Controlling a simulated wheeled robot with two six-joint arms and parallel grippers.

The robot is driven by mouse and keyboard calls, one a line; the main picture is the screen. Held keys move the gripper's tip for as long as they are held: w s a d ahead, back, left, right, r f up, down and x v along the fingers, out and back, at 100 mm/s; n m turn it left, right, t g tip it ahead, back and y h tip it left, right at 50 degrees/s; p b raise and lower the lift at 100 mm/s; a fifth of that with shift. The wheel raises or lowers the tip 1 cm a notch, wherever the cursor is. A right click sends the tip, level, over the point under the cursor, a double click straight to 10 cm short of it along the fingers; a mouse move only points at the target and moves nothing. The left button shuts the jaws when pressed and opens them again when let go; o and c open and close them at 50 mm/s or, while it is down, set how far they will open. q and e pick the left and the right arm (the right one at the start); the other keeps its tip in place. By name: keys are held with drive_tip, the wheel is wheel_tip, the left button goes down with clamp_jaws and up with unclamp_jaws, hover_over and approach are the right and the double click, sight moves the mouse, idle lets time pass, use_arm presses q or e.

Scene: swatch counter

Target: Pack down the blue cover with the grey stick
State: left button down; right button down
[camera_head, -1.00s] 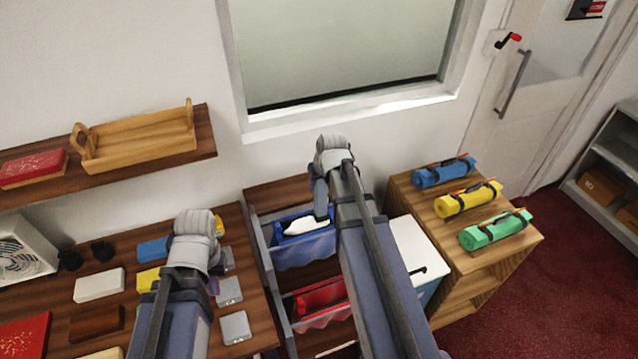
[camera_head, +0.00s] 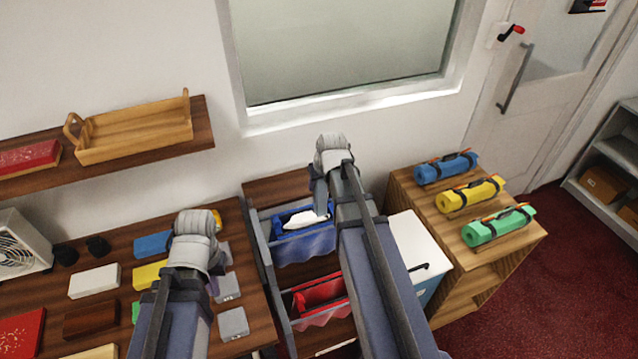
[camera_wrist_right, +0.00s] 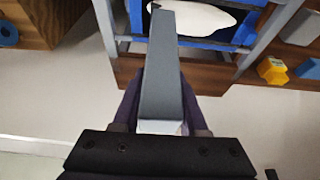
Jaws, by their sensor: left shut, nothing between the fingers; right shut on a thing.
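The blue cover (camera_head: 312,245) hangs over the rear bin of a grey-framed rack, with a white object (camera_head: 303,219) lying in its opening. In the right wrist view the blue cover (camera_wrist_right: 250,30) is at the top, with the white object (camera_wrist_right: 205,17) beside the stick's far end. My right gripper (camera_wrist_right: 160,105) is shut on the grey stick (camera_wrist_right: 168,75). In the head view the stick (camera_head: 320,196) points down at the bin's right side; I cannot tell whether its tip touches the cover. My left gripper (camera_head: 195,245) is shut and empty above the counter, its fingers mostly hidden.
A red-lined bin (camera_head: 320,295) sits in front of the blue one. A white box (camera_head: 415,250) and a wooden stand with rolled mats (camera_head: 470,193) are to the right. The counter at left holds several swatches (camera_head: 95,281). A wooden tray (camera_head: 135,135) is on the wall shelf.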

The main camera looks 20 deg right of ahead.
drive_tip(key=shift+f+b, duration=3.05)
drive_tip(key=shift+f, duration=0.15)
drive_tip(key=shift+r, duration=0.2)
wheel_tip(320, 180, up, 11)
drive_tip(key=p, duration=1.1)
